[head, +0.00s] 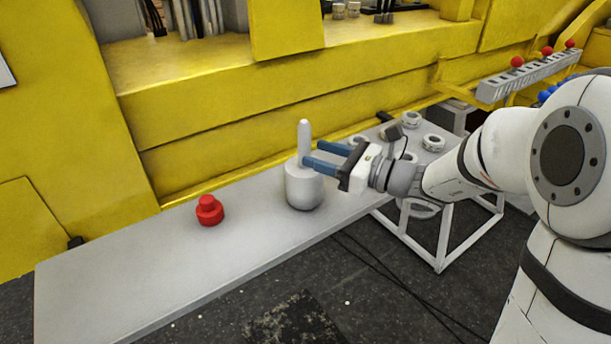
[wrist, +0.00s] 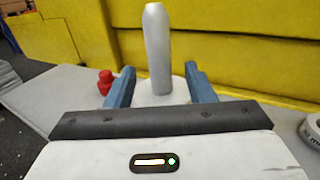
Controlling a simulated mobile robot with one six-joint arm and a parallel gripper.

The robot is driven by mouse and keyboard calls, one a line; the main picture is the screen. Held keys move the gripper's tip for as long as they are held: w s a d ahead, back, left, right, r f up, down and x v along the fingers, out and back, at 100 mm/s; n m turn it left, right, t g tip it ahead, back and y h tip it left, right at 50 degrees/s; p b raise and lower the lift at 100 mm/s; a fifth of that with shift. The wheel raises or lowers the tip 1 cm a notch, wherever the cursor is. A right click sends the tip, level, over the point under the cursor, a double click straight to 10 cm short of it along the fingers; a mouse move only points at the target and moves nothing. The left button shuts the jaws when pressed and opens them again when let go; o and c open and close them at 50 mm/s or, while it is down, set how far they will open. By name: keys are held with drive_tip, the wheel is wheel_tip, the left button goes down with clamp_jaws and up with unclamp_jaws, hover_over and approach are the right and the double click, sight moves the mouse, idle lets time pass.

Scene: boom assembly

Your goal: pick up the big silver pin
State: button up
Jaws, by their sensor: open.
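The big silver pin (head: 304,180) stands upright on the grey table, with a wide round base and a narrow rounded shaft on top. My gripper (head: 312,160) is open at the right side of the shaft, its two blue fingers pointing left at the shaft's lower part. In the wrist view the shaft (wrist: 157,50) rises between and just beyond the two open fingers (wrist: 157,80). I cannot tell whether a finger touches the pin. Part of the base is hidden behind the gripper in the wrist view.
A small red knobbed part (head: 209,211) stands on the grey table (head: 130,270) left of the pin. A white-framed stand (head: 440,240) with several round rings is at the right. A yellow machine wall (head: 230,110) runs behind. The table's left part is clear.

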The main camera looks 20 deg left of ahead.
sight(310, 148)
drive_tip(key=p+x, duration=0.1)
drive_tip(key=x, duration=0.3)
drive_tip(key=shift+w+a+r, duration=0.1)
drive_tip(key=shift+a+r, duration=0.05)
drive_tip(key=shift+a, duration=0.1)
clamp_jaws()
idle(0.9)
drive_tip(key=shift+r, duration=0.2)
